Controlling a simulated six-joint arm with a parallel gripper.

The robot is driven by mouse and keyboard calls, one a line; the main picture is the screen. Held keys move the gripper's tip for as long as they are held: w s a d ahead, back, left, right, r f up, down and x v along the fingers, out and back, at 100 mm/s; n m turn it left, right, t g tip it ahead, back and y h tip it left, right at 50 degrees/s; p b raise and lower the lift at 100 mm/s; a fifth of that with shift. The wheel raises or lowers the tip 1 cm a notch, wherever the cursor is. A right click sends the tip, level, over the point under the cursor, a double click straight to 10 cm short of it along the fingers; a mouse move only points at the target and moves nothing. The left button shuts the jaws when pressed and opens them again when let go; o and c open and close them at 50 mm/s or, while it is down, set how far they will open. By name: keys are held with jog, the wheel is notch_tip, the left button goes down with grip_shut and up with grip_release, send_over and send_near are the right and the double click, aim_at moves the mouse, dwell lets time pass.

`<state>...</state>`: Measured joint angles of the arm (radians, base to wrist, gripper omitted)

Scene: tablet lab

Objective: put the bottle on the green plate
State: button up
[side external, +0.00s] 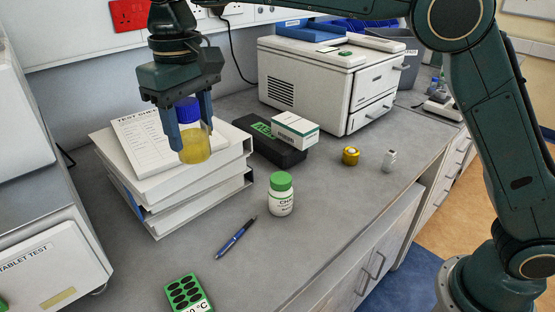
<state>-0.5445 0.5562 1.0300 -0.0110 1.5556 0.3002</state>
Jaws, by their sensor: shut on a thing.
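My gripper (192,121) points down at the upper left and is shut on a clear bottle with a blue cap and yellow contents (195,146). The bottle hangs upright between the fingers, in front of or above the white binder stack; I cannot tell the gap beneath it. A green plate with several black oval wells (187,293) lies at the bottom edge of the view, partly cut off, with a white label reading °C. It is nearer the camera than the gripper. A second bottle, white with a green cap (281,194), stands upright on the bench.
A black case and white box (295,130) sit behind. A yellow pot (351,156) and small vial (389,161) stand right. The front bench is mostly clear.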

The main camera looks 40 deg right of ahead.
jog(key=s+a+n, duration=0.3)
jog(key=s+a, duration=0.5)
jog(key=a, duration=0.3)
jog(key=shift+s+r, duration=0.2)
jog(key=shift+s, duration=0.1)
jog(key=shift+f, duration=0.1)
send_over(188, 297)
notch_tip(188, 297, down, 16)
jog(key=shift+r, duration=0.2)
jog(key=shift+f, duration=2.1)
jog(key=shift+f, duration=0.1)
jog(key=o, duration=1.1)
